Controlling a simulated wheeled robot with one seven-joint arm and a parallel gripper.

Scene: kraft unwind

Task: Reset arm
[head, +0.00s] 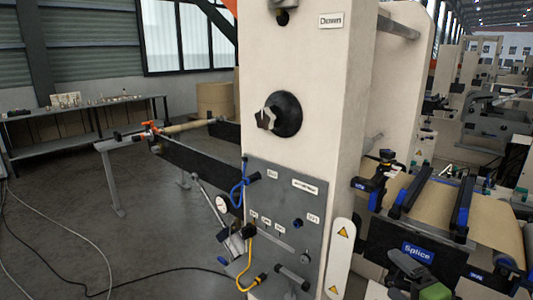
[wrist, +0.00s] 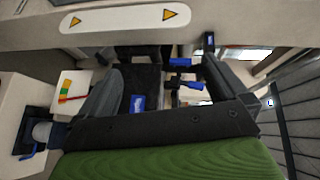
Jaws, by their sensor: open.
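My gripper (wrist: 160,68) shows in the wrist view as two dark fingers standing apart, rising from a black bar above a green body. It is open, with nothing seen between the fingers. In the head view, a green and grey part of my arm shows at the bottom right edge, in front of the black panel with the blue Splice label (head: 417,253). Most of the arm is out of frame.
A cream machine column (head: 308,105) with a black knob (head: 279,114) and grey valve panel (head: 285,225) stands close ahead. Brown-paper rollers (head: 465,208) lie to its right. A dark bar (head: 190,165) projects left. A bench (head: 80,118) stands far left; the floor between has cables.

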